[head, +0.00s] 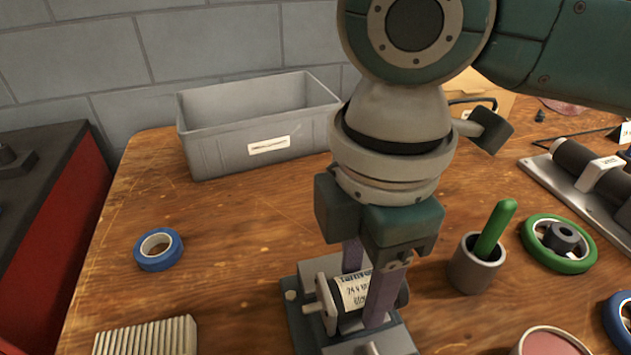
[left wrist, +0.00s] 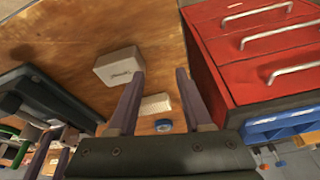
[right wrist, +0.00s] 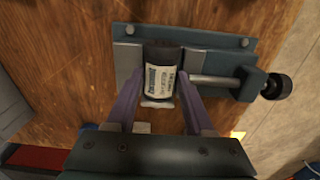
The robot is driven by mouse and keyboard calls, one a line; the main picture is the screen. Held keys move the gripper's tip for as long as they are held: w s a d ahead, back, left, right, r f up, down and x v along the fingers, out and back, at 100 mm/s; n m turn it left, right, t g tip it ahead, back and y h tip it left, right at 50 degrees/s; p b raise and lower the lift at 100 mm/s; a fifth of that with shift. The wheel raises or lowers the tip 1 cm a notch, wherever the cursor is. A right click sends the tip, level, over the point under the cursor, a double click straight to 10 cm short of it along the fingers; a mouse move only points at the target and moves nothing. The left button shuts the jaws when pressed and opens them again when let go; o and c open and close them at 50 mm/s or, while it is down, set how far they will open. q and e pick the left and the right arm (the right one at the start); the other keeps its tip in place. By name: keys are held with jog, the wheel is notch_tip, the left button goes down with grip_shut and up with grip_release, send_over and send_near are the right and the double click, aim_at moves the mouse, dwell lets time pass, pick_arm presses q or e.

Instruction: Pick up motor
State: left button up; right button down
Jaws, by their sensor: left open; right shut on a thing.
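The motor (head: 357,290) is a dark cylinder with a white printed label. It sits between the jaws of a grey and teal vise (head: 303,318) at the front middle of the bench. My right gripper (head: 366,286) points down and is shut on the motor, one finger on each side. In the right wrist view the motor (right wrist: 160,74) shows between the fingers, with the vise (right wrist: 215,58) around it and its screw handle to the right. My left gripper (left wrist: 160,98) is open and empty, seen only in the left wrist view, away from the motor.
A grey bin (head: 235,155) stands at the back. Blue tape (head: 158,250) and a ribbed pale block (head: 145,337) lie left. A cup (head: 475,265) with a green-handled tool and a green ring (head: 557,243) stand right. A red drawer cabinet (left wrist: 260,50) is near my left gripper.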

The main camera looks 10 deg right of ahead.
aim_at(362, 282)
notch_tip(362, 282, up, 20)
jog(key=p, duration=0.5)
jog(key=shift+p, duration=0.3)
